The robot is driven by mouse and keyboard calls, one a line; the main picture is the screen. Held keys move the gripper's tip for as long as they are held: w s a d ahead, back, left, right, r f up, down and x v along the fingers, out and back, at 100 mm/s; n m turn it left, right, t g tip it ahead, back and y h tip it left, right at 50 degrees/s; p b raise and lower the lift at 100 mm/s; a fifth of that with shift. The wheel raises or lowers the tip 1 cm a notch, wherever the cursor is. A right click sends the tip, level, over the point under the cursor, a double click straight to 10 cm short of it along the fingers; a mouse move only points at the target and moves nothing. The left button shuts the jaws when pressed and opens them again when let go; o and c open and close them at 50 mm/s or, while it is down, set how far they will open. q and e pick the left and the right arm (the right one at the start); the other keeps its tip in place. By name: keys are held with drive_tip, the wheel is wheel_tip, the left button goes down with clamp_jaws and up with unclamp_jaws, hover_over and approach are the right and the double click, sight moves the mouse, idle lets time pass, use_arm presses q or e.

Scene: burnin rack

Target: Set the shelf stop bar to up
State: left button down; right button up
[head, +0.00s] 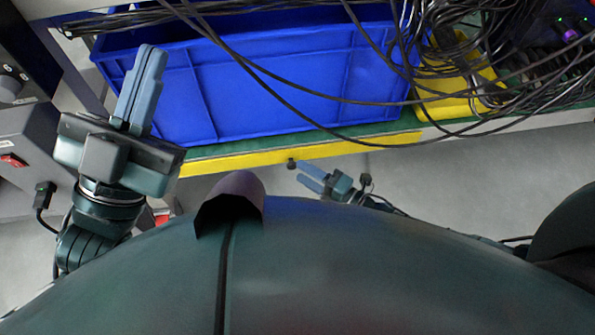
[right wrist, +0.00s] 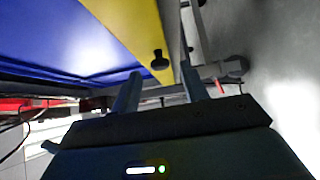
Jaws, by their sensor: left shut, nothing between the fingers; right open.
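The yellow stop bar (head: 240,159) runs along the front edge of the shelf, and it also shows in the right wrist view (right wrist: 130,28). A black knob (head: 291,163) sits on it, seen also in the right wrist view (right wrist: 158,58). My right gripper (head: 301,173) is open close to the knob. In the right wrist view the knob appears between its two fingers (right wrist: 160,76), beyond their tips, with no clear contact. Whether the bar is up or down I cannot tell. My left gripper (head: 151,60) is shut and empty, in front of the blue bin's left end.
A large blue bin (head: 270,85) stands on the green shelf (head: 300,138) behind the bar. Black cables (head: 345,100) hang across it. A yellow bin (head: 455,103) and tangled cables are at right. Grey equipment (head: 30,150) stands at left. Floor below the shelf looks clear.

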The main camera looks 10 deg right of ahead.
use_arm(q)
drive_tip(key=shift+s+r+m+h+b, duration=0.3)
drive_tip(key=shift+r+m+h, duration=0.3)
drive_tip(key=shift+m+h, duration=0.35)
use_arm(e)
drive_tip(key=shift+x, duration=1.5)
use_arm(q)
drive_tip(key=shift+a, duration=0.1)
use_arm(e)
drive_tip(key=c, duration=0.9)
use_arm(q)
drive_tip(key=shift+r, duration=0.15)
use_arm(e)
clamp_jaws()
